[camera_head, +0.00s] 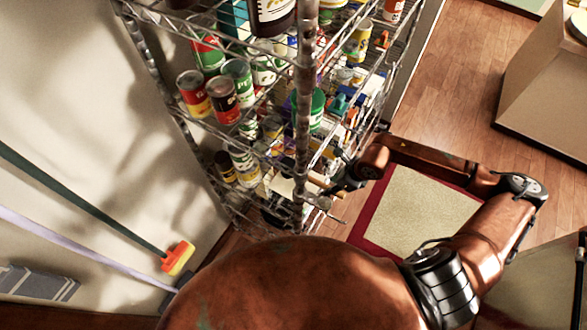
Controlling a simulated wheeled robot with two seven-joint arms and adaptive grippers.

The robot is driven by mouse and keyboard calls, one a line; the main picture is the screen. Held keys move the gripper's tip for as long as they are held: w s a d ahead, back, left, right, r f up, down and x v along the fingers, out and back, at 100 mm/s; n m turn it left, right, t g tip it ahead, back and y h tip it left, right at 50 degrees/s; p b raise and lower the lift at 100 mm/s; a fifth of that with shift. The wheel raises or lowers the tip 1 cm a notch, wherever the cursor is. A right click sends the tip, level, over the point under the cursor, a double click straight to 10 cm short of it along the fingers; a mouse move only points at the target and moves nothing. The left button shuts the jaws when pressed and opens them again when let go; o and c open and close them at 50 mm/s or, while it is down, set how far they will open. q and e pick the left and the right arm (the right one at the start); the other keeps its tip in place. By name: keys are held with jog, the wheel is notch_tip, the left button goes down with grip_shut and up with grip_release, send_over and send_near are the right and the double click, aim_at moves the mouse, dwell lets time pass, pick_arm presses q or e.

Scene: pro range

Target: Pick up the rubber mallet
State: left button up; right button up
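I cannot make out the rubber mallet for certain among the crowded goods on the wire rack (303,130). My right arm reaches in from the right. My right gripper (326,190) is at the rack's near right side, at the height of a lower shelf, with its dark fingers pointing left toward the shelf. The fingers are small and partly mixed with the rack's wires and goods, so I cannot tell whether they are open or shut, or whether they hold anything. My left gripper is not in view.
Cans (223,99) and a green container (309,110) crowd the shelves. A broom with an orange head (178,256) leans at the left wall. A red-bordered mat (415,212) lies on the wooden floor. A cabinet (548,95) stands at the upper right. Open floor (450,85) lies between.

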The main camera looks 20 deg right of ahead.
aim_at(327, 186)
jog(key=x, duration=0.2)
jog(key=shift+w+a+f, duration=0.1)
jog(key=shift+w+f, duration=0.05)
jog(key=shift+w, duration=0.15)
jog(key=shift+w+a+f, duration=0.1)
jog(key=shift+f, duration=0.35)
jog(key=c, duration=0.9)
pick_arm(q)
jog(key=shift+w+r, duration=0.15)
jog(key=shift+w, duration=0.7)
pick_arm(e)
grip_shut()
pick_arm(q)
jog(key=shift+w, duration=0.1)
